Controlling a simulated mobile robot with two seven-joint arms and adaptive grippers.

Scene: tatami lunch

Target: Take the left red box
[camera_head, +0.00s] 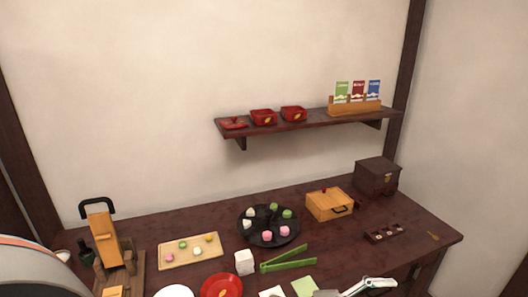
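Two red boxes with gold marks stand side by side on the dark wall shelf (312,124). The left red box (263,117) is near the shelf's left-middle, and the right red box (293,113) is just to its right with a small gap. A flat red piece (233,123), like a lid or shallow tray, lies left of the left box at the shelf's end.
A wooden rack (355,108) with coloured packets stands at the shelf's right. On the dark table below are a black round tray (253,239) of sweets, a wooden box (330,204), a dark chest (377,177) and green tongs (289,259). Space before the shelf is clear.

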